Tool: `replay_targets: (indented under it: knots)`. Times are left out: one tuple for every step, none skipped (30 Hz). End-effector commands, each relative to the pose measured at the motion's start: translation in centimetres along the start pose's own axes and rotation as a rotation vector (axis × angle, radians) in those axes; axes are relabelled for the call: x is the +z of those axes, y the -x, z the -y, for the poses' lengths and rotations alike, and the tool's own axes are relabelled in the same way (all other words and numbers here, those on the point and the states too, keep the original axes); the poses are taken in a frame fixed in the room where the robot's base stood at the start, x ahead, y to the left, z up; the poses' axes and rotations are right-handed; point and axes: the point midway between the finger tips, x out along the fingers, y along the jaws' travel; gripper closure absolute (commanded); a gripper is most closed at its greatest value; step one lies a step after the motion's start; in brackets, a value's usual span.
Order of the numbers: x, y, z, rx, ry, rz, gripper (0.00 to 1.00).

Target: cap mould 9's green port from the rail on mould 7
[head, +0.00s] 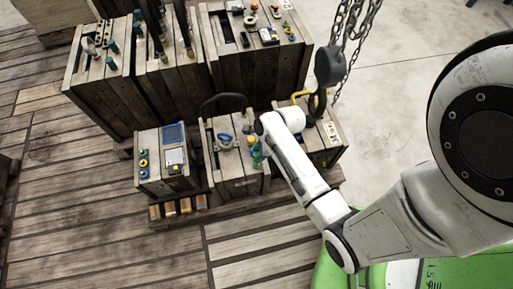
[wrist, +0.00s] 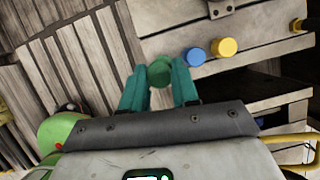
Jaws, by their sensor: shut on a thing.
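My gripper (wrist: 160,84) has teal fingers, shut on a round green cap (wrist: 159,72) at their tips. A blue cap (wrist: 195,57) and a yellow cap (wrist: 223,47) sit in a row just to the right of the green one, on a wooden mould. I cannot tell whether the green cap still touches its seat. In the head view my gripper (head: 257,153) is at the right edge of the middle small wooden mould (head: 234,187); my arm hides part of the mould to its right (head: 328,145). No mould numbers are readable, and I cannot make out an open green port.
A chain hoist with a dark hook block (head: 329,68) hangs close to my arm over the right mould. Larger wooden moulds (head: 260,75) stand behind. A small mould with coloured knobs (head: 165,170) stands at the left. The plank floor in front (head: 110,245) is clear.

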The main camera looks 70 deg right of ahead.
Motion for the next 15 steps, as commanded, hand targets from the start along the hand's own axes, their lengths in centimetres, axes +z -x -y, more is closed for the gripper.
replay_targets:
  knots:
    - [-0.2,-0.5,0.0,0.000,0.000,0.000,0.99]
    - [-0.3,-0.7,0.0,0.000,0.000,0.000,0.99]
    - [-0.4,-0.9,0.0,0.000,0.000,0.000,0.99]
    - [-0.5,-1.1,0.0,0.000,0.000,0.000,0.99]
    - [-0.5,-1.3,0.0,0.000,0.000,0.000,0.99]
    - [-0.7,-1.5,0.0,0.000,0.000,0.000,0.99]
    - [-0.7,-1.7,0.0,0.000,-0.001,0.000,0.99]
    - [-0.8,-1.9,0.0,0.000,-0.001,0.000,0.99]
    - [-0.9,-2.2,0.0,0.000,-0.001,0.000,0.99]
    - [-1.0,-2.4,0.0,0.000,-0.001,0.000,0.99]
    - [-1.1,-2.6,-0.1,0.000,-0.001,0.000,0.99]
    - [-1.2,-2.9,-0.1,0.000,-0.001,0.000,0.99]
    - [-1.3,-3.1,-0.1,0.000,-0.001,0.000,0.99]
    - [-1.4,-3.3,-0.1,0.001,-0.001,0.000,0.99]
    - [-1.5,-3.5,-0.1,0.001,-0.001,0.000,0.99]
